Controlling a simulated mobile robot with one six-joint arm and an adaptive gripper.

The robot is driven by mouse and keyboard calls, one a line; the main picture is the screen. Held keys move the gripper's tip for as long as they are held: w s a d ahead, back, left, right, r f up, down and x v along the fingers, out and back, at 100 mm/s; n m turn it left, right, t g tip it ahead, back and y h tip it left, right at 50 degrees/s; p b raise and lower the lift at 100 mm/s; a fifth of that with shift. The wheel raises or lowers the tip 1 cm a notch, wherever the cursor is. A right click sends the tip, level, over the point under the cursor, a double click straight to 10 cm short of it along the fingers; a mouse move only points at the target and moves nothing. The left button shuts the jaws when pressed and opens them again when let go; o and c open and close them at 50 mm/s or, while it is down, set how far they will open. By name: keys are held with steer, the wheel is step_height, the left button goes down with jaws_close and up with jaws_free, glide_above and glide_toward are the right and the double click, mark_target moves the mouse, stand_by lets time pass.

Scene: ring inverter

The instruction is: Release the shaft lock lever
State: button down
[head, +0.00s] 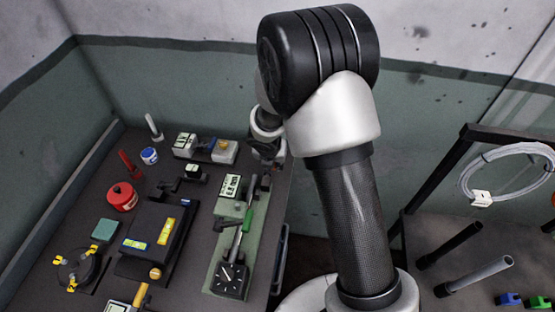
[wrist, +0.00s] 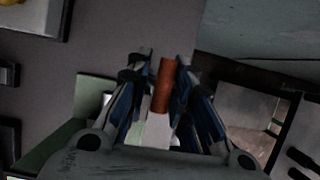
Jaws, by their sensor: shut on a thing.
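My gripper (wrist: 162,62) is shut on an orange-brown cylindrical grip (wrist: 165,86) in the wrist view. The grip stands between the two blue-grey fingers, above a pale part (wrist: 157,128). It looks like a lever handle, but I cannot tell for sure that it is the shaft lock lever. In the head view my gripper (head: 267,158) is low at the far end of a green plate (head: 258,212). My arm hides part of it there, and the held grip cannot be made out.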

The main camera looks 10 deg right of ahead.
steer(key=shift+a+g+h+p, duration=0.25)
steer(key=shift+g+h+p, duration=0.25)
steer(key=shift+h+p, duration=0.7)
steer(key=shift+p, duration=0.3)
steer(key=c, duration=1.6)
jaws_free()
steer(key=shift+d, duration=0.15)
steer(key=shift+o, duration=0.2)
steer(key=shift+w+a+r, duration=0.1)
steer(key=shift+a, duration=0.1)
steer(key=shift+a+r, duration=0.2)
steer(key=shift+r, duration=0.35)
steer(key=v, duration=1)
steer(key=shift+s+r, duration=0.35)
steer(key=shift+c, duration=0.5)
